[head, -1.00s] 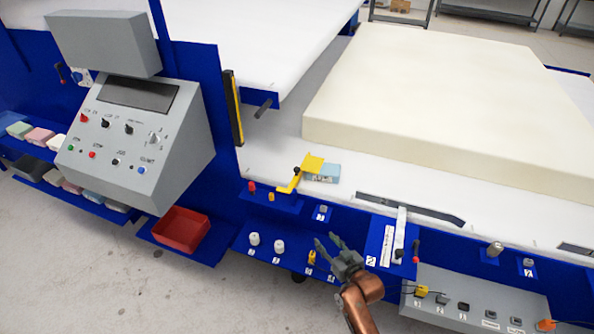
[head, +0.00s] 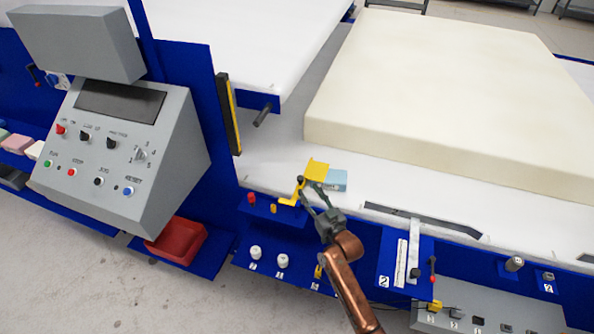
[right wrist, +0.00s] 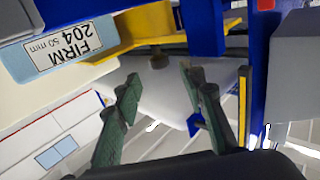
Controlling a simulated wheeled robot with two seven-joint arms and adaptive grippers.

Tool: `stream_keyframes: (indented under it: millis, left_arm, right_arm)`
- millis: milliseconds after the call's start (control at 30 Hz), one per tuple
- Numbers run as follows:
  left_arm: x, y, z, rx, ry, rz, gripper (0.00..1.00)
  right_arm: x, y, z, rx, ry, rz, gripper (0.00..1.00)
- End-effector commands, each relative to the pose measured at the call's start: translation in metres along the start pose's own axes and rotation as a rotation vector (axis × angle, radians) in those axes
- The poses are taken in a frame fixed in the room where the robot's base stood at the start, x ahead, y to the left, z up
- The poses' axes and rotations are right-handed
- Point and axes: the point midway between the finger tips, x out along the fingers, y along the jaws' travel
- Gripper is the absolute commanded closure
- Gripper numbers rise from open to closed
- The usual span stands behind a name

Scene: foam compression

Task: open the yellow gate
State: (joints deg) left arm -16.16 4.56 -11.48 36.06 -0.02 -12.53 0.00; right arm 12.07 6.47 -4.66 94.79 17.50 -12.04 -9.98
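The yellow gate (head: 317,170) is a small flat plate on a bent yellow arm at the front edge of the white table, beside a light blue foam block (head: 337,181). A dark knob (head: 300,179) sits on the gate arm. My right gripper (head: 311,193) has its fingers at the gate, close to the knob; contact cannot be told. In the right wrist view, the green fingers (right wrist: 165,82) are spread and empty, with the yellow gate (right wrist: 150,27) and knob (right wrist: 159,61) beyond them. The foam block (right wrist: 60,45) there carries a FIRM 204 label. My left gripper is out of view.
A large cream foam slab (head: 450,110) lies on the table behind. A grey control console (head: 120,150) stands at left, with a red bin (head: 178,242) below. A yellow-black post (head: 229,115) rises left of the gate. White knobs (head: 256,253) sit on the blue front shelf.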

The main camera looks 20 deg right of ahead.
Motion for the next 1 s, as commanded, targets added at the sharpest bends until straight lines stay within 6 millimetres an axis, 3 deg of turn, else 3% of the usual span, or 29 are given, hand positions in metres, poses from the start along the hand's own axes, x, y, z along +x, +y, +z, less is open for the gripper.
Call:
stream_keyframes:
  millis: [167, 433, 700, 1000]
  left_arm:
    - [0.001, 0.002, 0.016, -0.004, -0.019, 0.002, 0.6]
    - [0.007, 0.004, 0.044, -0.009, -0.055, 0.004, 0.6]
    - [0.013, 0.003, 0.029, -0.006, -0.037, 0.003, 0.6]
    - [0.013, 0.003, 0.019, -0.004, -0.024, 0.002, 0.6]
  right_arm:
    - [0.01, 0.0, 0.0, 0.001, 0.0, 0.0, 0.63]
    - [0.052, -0.001, 0.001, 0.001, 0.0, -0.002, 0.63]
    - [0.076, 0.0, 0.001, 0.0, -0.001, 0.0, 0.63]
    - [0.078, 0.0, 0.0, 0.0, -0.001, 0.0, 0.63]
